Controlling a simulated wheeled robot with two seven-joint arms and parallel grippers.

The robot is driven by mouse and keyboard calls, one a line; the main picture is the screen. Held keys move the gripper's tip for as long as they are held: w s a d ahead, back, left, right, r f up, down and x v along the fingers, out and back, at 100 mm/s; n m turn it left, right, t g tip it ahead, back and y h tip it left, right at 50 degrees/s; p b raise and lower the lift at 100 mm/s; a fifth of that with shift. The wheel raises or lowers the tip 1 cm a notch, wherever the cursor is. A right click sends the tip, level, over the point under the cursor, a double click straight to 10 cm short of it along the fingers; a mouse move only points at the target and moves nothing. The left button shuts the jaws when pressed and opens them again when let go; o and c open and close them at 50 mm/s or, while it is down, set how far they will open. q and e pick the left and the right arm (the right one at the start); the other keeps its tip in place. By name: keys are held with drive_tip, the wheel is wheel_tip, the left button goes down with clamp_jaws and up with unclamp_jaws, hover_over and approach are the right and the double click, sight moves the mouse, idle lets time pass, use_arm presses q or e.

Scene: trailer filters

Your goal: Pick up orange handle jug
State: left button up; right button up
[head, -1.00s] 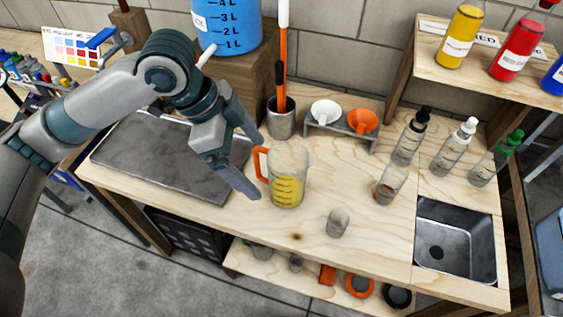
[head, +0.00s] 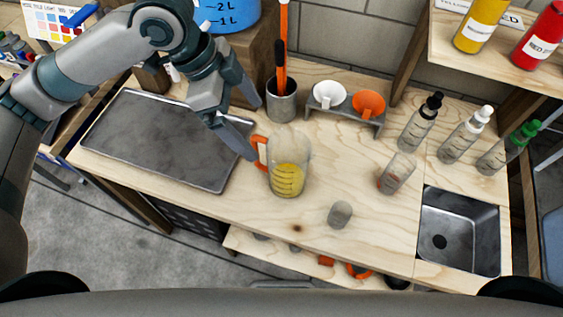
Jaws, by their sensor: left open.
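The orange handle jug (head: 289,165) stands upright on the wooden table in the head view. It is clear, with yellow contents in its lower part, and its orange handle (head: 259,151) faces left. My left gripper (head: 256,130) is open and empty, just left of and above the jug. One finger is near the handle and the other is behind it; I cannot tell whether either touches. My right gripper is not in view.
A grey tray (head: 165,142) lies left of the jug. A metal cup with orange-handled tools (head: 281,103) and a funnel rack (head: 346,118) stand behind. A small cup (head: 340,214), a beaker (head: 397,174) and a sink (head: 459,235) are right. Table around the jug's front is clear.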

use_arm(q)
drive_tip(key=p, duration=0.3)
hover_over(276, 155)
drive_tip(key=s, duration=0.3)
wheel_tip(276, 155, down, 11)
drive_tip(key=shift+a+r, duration=0.1)
drive_tip(key=shift+a, duration=0.05)
drive_tip(key=p+x, duration=0.1)
drive_tip(key=x, duration=0.4)
drive_tip(key=shift+a+p, duration=0.1)
drive_tip(key=shift+p, duration=0.2)
drive_tip(key=shift+c, duration=0.4)
drive_tip(key=c, duration=1.3)
drive_tip(key=shift+o, duration=0.2)
drive_tip(key=shift+r, duration=0.1)
